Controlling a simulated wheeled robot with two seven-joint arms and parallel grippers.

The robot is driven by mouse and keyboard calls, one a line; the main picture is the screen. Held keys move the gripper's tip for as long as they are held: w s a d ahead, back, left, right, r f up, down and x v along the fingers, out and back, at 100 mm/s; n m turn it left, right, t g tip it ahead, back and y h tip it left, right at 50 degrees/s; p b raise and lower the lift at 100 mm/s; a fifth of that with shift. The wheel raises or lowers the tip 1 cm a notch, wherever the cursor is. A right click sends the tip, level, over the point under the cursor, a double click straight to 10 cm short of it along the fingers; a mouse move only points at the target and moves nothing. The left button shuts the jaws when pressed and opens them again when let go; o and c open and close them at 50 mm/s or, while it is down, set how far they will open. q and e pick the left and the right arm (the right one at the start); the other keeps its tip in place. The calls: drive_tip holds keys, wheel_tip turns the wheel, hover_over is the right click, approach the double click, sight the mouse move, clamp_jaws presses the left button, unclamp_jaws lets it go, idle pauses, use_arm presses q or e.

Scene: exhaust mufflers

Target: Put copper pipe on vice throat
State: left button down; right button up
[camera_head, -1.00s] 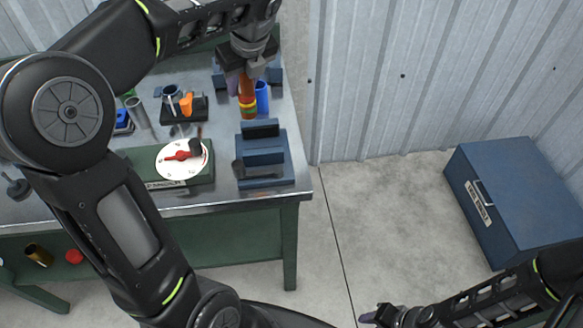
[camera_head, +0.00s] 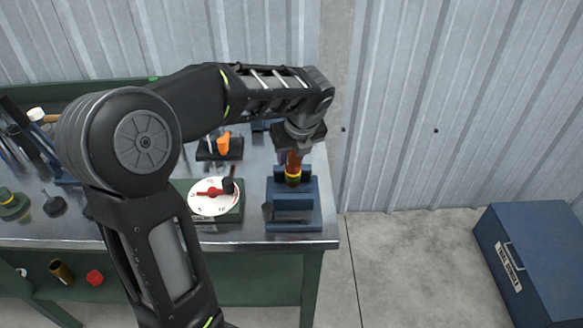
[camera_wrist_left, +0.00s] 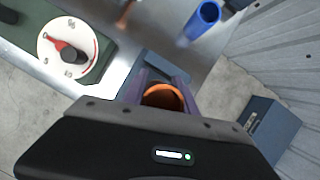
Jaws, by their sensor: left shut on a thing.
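The copper pipe (camera_head: 293,163) is upright, with a yellow and dark band near its lower end. My left gripper (camera_head: 295,150) is shut on its upper part. The pipe's lower end overlaps the back of the blue vice (camera_head: 293,215) in the head view; I cannot tell whether it touches the vice. In the left wrist view, the round open end of the copper pipe (camera_wrist_left: 163,97) shows between the fingers of my left gripper (camera_wrist_left: 160,90). Part of the vice (camera_wrist_left: 150,66) shows behind it, its throat mostly hidden. My right gripper is out of view.
A white dial (camera_head: 212,196) on a green box stands left of the vice. A blue tube (camera_wrist_left: 203,20) stands on the bench beyond the vice. A black stand with an orange part (camera_head: 223,143) is behind the dial. A blue toolbox (camera_head: 540,260) is on the floor right.

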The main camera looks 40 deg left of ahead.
sight(291, 167)
use_arm(q)
drive_tip(key=shift+f, duration=1.9)
drive_tip(key=shift+f, duration=0.2)
drive_tip(key=c, duration=1)
unclamp_jaws()
drive_tip(key=shift+r, duration=0.1)
drive_tip(key=v, duration=1.2)
drive_tip(key=shift+d, duration=0.1)
